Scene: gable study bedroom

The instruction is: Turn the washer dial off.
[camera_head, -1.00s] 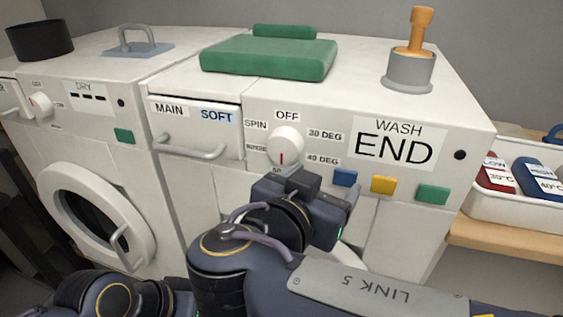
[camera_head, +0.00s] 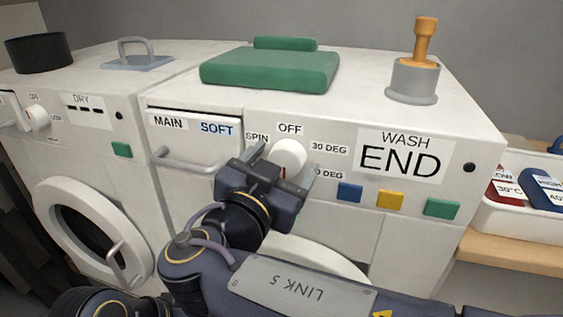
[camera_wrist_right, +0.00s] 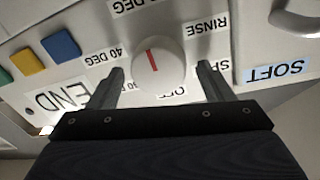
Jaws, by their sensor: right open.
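The washer dial (camera_head: 288,156) is a round white knob on the washer's front panel, with OFF printed above it. Its red mark shows at the lower side in the head view, pointing away from OFF. In the right wrist view the dial (camera_wrist_right: 158,64) appears upside down, its red mark towards a partly cut-off DEG label. My right gripper (camera_head: 284,163) is open, with one finger on each side of the dial; the wrist view shows the fingers (camera_wrist_right: 160,72) apart from its sides. My gripper hides the labels below the dial in the head view. My left gripper is out of view.
A WASH END display (camera_head: 400,157) and blue, yellow and green buttons (camera_head: 390,201) lie right of the dial. The MAIN/SOFT drawer handle (camera_head: 187,162) sticks out to its left. A dryer (camera_head: 75,150) stands at left, a white bin (camera_head: 505,221) at right.

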